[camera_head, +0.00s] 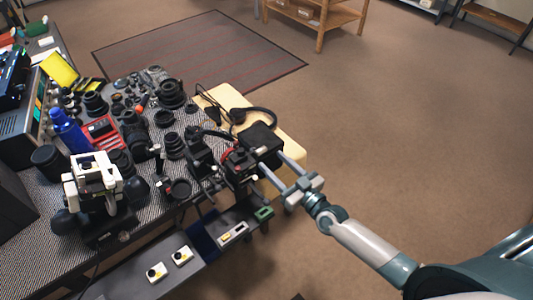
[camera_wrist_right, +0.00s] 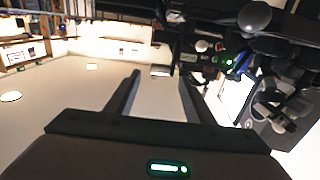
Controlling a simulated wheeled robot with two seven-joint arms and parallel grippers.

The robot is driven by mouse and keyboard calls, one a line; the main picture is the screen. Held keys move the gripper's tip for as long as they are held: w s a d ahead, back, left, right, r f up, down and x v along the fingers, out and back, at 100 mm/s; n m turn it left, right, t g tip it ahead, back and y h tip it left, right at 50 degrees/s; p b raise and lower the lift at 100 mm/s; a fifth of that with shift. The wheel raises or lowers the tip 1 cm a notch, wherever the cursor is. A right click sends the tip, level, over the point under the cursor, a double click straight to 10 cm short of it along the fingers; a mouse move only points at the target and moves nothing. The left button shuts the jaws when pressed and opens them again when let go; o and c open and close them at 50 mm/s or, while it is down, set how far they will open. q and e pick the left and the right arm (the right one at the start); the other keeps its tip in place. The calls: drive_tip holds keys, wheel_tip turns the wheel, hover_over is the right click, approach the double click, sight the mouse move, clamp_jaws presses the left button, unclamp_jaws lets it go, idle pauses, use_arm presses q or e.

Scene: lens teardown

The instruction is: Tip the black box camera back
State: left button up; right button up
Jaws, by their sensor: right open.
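The black box camera (camera_head: 262,136) appears to be the dark boxy body at the right edge of the crowded bench, beside a pale yellow surface. My right gripper (camera_head: 271,160) is open, its two fingers pointing at the near side of this box. The fingertips are close to it; I cannot tell whether they touch. In the right wrist view, the open fingers (camera_wrist_right: 158,85) have nothing visible between them but bright background, and dark equipment lies beyond and to the right. I cannot single out the box there. My left gripper is not in view.
A device with a red ring (camera_head: 238,158) stands just left of the box. Black headphones (camera_head: 262,113) lie behind it on the pale yellow surface (camera_head: 222,94). Lenses crowd the bench, with a blue bottle (camera_head: 68,130) at left. The floor (camera_head: 420,130) to the right is clear.

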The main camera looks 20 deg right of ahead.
sight(263, 152)
drive_tip(key=shift+x, duration=2.3)
clamp_jaws()
